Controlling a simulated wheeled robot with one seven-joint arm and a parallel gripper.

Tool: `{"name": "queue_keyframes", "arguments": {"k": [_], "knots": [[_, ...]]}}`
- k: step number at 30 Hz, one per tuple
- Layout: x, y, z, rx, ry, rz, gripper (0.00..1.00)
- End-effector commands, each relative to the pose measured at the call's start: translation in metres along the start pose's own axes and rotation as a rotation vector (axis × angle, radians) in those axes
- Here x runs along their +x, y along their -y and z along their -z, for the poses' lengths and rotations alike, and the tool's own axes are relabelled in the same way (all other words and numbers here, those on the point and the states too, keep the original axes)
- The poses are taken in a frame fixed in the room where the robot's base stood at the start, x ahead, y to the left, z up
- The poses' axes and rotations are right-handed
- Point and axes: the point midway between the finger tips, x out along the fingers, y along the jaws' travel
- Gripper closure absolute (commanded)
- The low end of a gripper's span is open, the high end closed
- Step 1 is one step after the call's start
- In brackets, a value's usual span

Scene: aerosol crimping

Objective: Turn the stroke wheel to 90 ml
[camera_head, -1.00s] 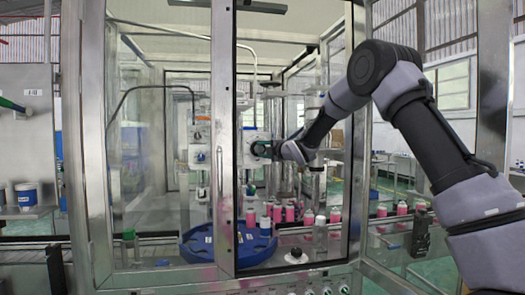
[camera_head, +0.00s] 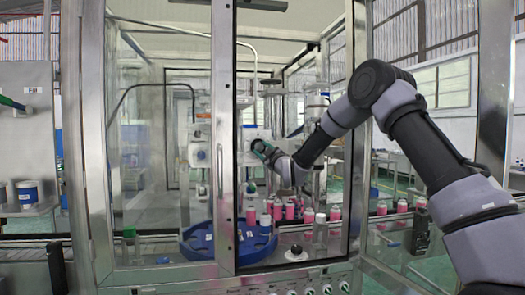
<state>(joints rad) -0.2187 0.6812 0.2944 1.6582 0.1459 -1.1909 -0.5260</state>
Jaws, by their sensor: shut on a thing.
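My gripper (camera_head: 259,148) reaches through the open door of the machine cabinet to the front of the right-hand white unit. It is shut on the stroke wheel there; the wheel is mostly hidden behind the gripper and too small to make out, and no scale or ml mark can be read. A similar white unit (camera_head: 199,150) with a dark blue knob (camera_head: 201,155) stands to the left behind the glass.
The door frame post (camera_head: 224,150) stands close left of my gripper and the right cabinet post (camera_head: 357,130) is near my arm. Below are a blue round tray (camera_head: 197,240), pink cans (camera_head: 290,212), a clear bottle (camera_head: 320,232) and a black knob (camera_head: 296,252).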

Motion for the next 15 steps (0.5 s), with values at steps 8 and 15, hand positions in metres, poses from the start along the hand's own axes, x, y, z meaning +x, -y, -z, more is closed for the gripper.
{"name": "queue_keyframes", "arguments": {"k": [8,15], "knots": [[-0.0004,0.0024,-0.0011,0.119,0.002,-0.047,1.0],[-0.0002,0.0026,-0.0003,0.157,0.001,-0.064,1.0]]}}
